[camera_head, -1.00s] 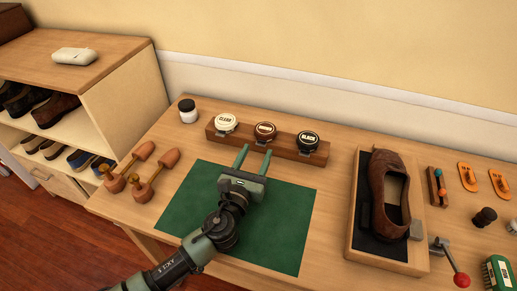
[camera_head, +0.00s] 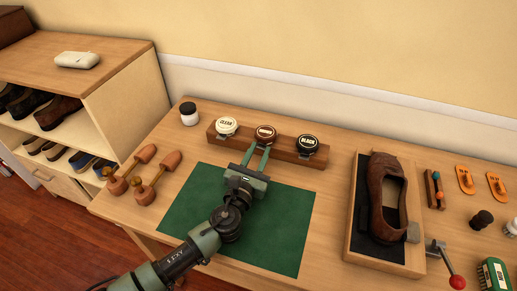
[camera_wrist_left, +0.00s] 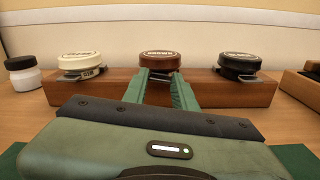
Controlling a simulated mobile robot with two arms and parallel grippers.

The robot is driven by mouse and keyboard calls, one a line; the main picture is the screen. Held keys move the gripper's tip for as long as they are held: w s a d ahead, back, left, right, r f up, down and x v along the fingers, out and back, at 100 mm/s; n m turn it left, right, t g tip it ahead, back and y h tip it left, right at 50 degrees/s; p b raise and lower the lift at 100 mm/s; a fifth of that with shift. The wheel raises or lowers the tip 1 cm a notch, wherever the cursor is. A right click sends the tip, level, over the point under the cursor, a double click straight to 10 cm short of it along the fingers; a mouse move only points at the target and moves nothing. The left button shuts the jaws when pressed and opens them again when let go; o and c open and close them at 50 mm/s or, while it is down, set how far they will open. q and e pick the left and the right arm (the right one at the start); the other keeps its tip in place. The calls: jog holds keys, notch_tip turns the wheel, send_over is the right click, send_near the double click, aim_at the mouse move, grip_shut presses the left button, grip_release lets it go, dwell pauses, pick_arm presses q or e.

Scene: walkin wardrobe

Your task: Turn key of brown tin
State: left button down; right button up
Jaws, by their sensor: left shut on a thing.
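The brown tin (camera_head: 265,132) sits in the middle of a wooden rack (camera_head: 230,141), between a cream tin (camera_head: 227,126) and a black tin (camera_head: 307,143). In the left wrist view the brown tin (camera_wrist_left: 160,59) is straight ahead, just beyond my fingertips. My left gripper (camera_head: 257,153) reaches over the green mat to the rack's front. In the left wrist view its fingers (camera_wrist_left: 162,78) are close together at the front of the brown tin, shut on its key. The key itself is mostly hidden between the fingers. My right gripper is not in view.
A white jar with a black lid (camera_head: 188,114) stands left of the rack. Wooden shoe trees (camera_head: 143,173) lie left of the green mat (camera_head: 284,231). A brown shoe (camera_head: 386,199) rests in a tray at right. The mat is otherwise clear.

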pick_arm(q)
jog(key=shift+m, duration=0.5)
jog(key=c, duration=1.1)
grip_release()
jog(key=shift+v, duration=3.95)
